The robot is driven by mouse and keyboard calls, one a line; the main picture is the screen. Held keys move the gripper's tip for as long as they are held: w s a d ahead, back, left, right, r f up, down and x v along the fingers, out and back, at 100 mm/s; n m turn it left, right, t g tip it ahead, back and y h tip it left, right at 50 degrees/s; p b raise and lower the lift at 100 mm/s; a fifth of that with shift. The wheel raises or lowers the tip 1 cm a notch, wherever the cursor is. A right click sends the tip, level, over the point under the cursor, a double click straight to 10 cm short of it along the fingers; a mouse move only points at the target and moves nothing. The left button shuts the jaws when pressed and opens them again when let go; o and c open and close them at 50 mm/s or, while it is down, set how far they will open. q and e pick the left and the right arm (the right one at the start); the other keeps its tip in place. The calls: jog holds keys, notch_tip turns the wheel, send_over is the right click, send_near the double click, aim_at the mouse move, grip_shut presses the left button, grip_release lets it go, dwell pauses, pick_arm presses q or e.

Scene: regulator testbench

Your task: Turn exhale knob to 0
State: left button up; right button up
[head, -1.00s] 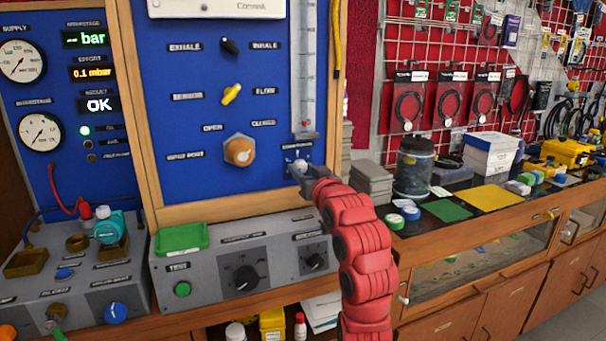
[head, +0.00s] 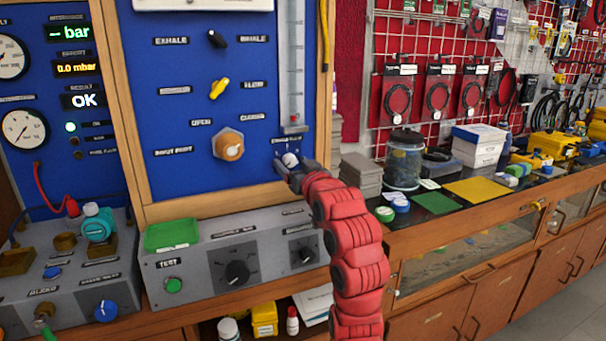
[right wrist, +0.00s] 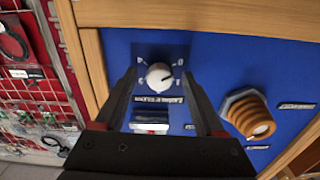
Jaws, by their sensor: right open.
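A small white knob (head: 290,160) sits at the lower right of the blue panel, under a label too blurred to read surely. In the right wrist view the white knob (right wrist: 159,76) has a dark pointer mark and small scale marks around it. My right gripper (head: 288,171) is at this knob. In the wrist view its open fingers (right wrist: 158,80) stand on either side of the knob; whether they touch it I cannot tell. A black switch (head: 217,39) between the labels EXHALE and INHALE is higher on the panel. My left gripper is not in view.
An orange knob (head: 229,145) is left of my gripper, and a yellow switch (head: 218,89) is above it. A clear vertical tube (head: 293,70) rises above the white knob. A grey control box (head: 202,262) with a green tray (head: 172,235) stands below the panel.

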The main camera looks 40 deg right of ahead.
jog(key=b+v, duration=1.1)
jog(key=v, duration=0.6)
jog(key=shift+a, duration=0.1)
